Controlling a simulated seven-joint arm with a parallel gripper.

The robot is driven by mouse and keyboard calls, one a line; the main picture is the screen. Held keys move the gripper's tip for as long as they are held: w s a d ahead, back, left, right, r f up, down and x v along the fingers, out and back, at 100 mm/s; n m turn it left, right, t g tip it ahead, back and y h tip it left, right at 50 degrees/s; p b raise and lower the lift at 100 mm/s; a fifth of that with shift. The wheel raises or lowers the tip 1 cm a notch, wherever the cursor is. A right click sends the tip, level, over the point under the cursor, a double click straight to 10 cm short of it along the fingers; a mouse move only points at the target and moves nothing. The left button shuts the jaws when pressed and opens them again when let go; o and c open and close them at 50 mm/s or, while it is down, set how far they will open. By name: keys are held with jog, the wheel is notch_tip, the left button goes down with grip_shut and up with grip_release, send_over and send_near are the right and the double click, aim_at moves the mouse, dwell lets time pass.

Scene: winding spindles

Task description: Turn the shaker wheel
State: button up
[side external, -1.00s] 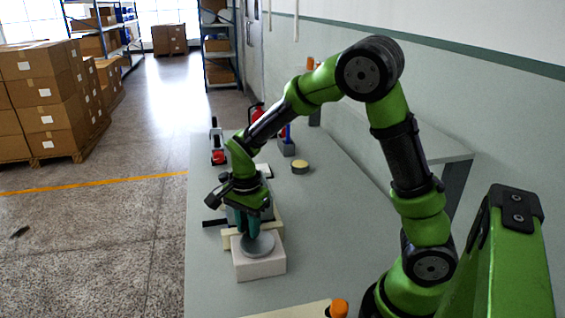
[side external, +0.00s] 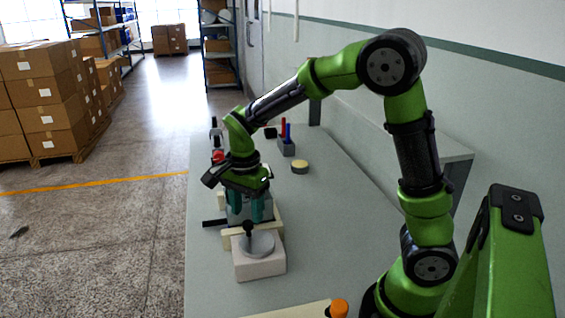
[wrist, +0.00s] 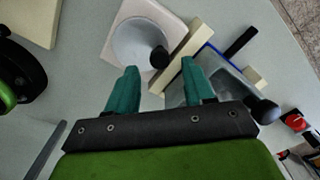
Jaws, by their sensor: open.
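The shaker wheel (side external: 262,244) is a round grey disc lying flat on a white block (side external: 259,265), with a black knob (side external: 248,228) standing near its rim. The wheel also shows in the wrist view (wrist: 134,42), with its knob (wrist: 160,57) on the side nearer my gripper. My gripper (side external: 245,213) has two teal fingers. It hangs above and just behind the knob in the side view. In the wrist view my gripper (wrist: 160,70) is open and empty, and the knob appears just beyond the gap between its fingertips. I see no contact with the knob.
A cream bar (wrist: 190,55) and a grey box with a blue edge (wrist: 215,72) and black handle stand close beside the wheel. A round yellow-topped piece (side external: 300,167) and a holder with red and blue sticks (side external: 286,146) stand farther back. The bench right of the wheel is clear.

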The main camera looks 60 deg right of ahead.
aim_at(248, 222)
notch_tip(248, 222, up, 12)
dwell(0.3)
jog(key=s+a+n+t+y, duration=0.1)
jog(key=s+n+t, duration=0.2)
jog(key=s+n, duration=0.4)
jog(key=s+a+n+t+y, duration=0.1)
jog(key=s+a+n+t, duration=0.1)
jog(key=s+n+t, duration=0.2)
jog(key=s+n, duration=0.3)
jog(key=shift+a+f, duration=0.15)
jog(key=shift+a, duration=0.1)
dwell(1.4)
